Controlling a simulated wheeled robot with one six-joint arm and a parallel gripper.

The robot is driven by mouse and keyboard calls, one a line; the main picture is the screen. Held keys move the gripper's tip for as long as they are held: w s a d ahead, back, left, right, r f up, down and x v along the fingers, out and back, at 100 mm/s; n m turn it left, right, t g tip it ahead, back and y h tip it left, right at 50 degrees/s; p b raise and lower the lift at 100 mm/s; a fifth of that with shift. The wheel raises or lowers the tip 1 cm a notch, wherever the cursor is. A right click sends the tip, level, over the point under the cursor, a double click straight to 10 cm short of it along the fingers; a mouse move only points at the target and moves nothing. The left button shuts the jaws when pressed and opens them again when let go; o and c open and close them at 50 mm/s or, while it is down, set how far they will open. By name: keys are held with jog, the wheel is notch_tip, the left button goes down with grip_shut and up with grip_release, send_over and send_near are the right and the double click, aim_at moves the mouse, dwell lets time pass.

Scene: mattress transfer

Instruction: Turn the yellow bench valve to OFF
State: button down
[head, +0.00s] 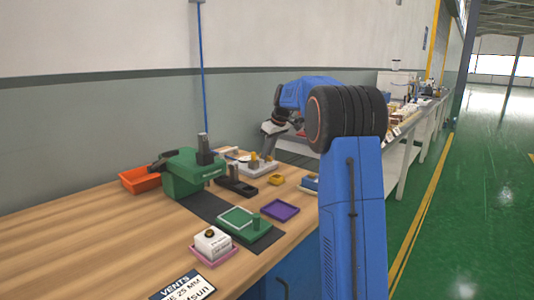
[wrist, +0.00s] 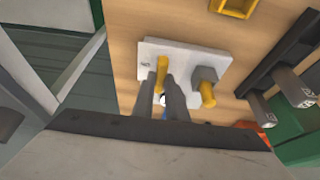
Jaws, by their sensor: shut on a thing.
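A pale plate (wrist: 187,48) carries two yellow-ended fittings and shows in the wrist view at the upper middle. The yellow valve handle (wrist: 162,66) is the left one, and it lies between the fingertips of my gripper (wrist: 159,84). My gripper is shut on this handle. The second yellow piece (wrist: 208,94) sticks out of a grey block to the right, apart from my fingers. Small dark lettering shows at the plate's left edge, too small to read surely. In the head view the plate (head: 262,170) sits on the bench behind the tools, with my gripper over it.
Bare wood (head: 110,235) fills the bench's left front.

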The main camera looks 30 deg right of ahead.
jog(key=c, duration=1.8)
grip_release()
jog(key=shift+o, duration=0.2)
jog(key=v, duration=1.7)
jog(key=shift+r, duration=0.25)
jog(key=shift+s, duration=0.15)
